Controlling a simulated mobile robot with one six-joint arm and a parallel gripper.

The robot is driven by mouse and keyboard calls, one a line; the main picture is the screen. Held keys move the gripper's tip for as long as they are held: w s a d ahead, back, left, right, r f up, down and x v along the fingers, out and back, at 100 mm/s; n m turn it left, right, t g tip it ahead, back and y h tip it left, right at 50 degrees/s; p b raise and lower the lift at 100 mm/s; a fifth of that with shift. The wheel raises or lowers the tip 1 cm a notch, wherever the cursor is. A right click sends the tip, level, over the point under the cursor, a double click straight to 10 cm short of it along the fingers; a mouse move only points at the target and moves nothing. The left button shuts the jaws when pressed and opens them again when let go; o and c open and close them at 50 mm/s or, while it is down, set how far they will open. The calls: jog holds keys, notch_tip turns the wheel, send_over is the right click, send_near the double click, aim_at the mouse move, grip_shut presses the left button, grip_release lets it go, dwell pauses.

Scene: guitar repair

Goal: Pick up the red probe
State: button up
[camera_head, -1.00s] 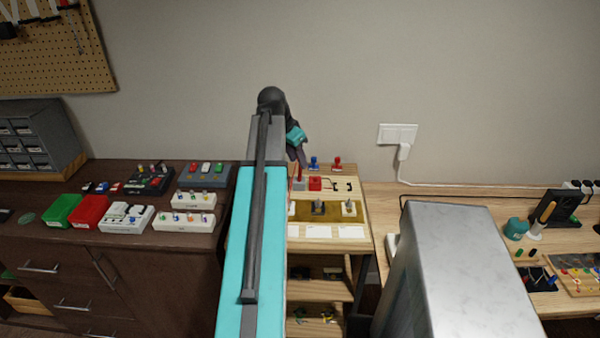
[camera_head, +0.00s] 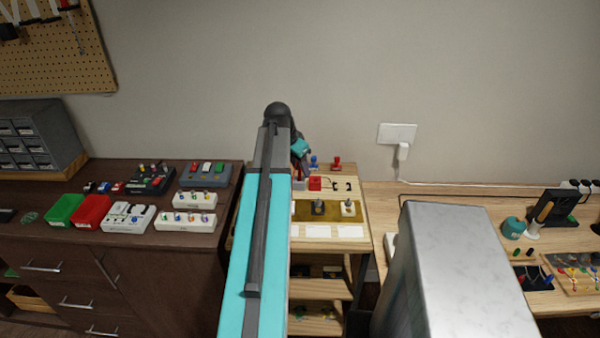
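My arm reaches away from me over the light wooden bench (camera_head: 355,232), and its far end bends down at the bench's back left. My gripper (camera_head: 304,170) is small and dark there, below a teal wrist part, close to the red block (camera_head: 315,183). I cannot make out its fingers or whether it holds anything. I cannot pick out the red probe now; the arm and gripper cover the spot where a thin red upright shape showed earlier. A red-topped piece (camera_head: 337,162) and a blue-topped piece (camera_head: 314,162) stand at the bench's back edge.
An olive mat (camera_head: 333,213) with metal-topped parts lies on the bench, with white cards (camera_head: 345,231) in front. A dark cabinet (camera_head: 150,260) with pedals and red and green bins stands left. A grey box-shaped body stands in front on the right.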

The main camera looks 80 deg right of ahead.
grip_shut()
jog(key=shift+r, duration=0.15)
dwell(0.4)
jog(key=shift+r+b, duration=0.65)
jog(key=shift+r, duration=0.95)
jog(key=w+a+r+b, duration=0.1)
jog(key=w+a+b, duration=0.1)
jog(key=a, duration=1.4)
jog(key=shift+r+b, duration=0.25)
jog(key=shift+b, duration=0.25)
jog(key=shift+w+d, duration=0.1)
jog(key=shift+w, duration=0.05)
